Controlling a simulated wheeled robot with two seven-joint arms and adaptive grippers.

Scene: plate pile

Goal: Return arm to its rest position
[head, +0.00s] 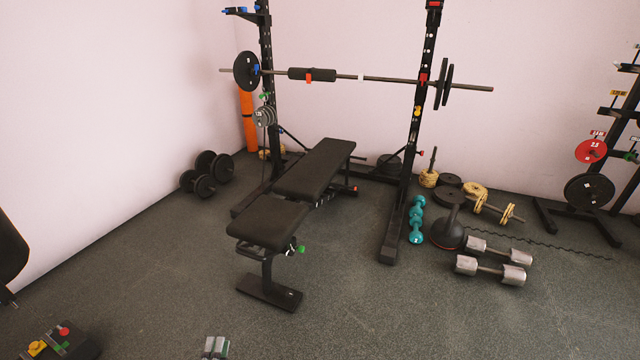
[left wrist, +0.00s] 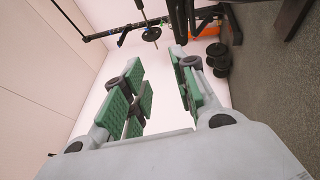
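My left gripper (head: 215,347) shows only as its fingertips at the bottom edge of the head view, low in front of the bench. In the left wrist view my left gripper (left wrist: 163,95) has its green-padded fingers spread apart, with nothing between them. Pale wall shows through the gap. The rest of the left arm is out of the head view. My right gripper is in neither view.
A black bench (head: 315,170) stands ahead, inside a rack with a barbell (head: 335,76). Dark dumbbells (head: 206,172) lie by the left wall. The floor (head: 390,315) in front is clear.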

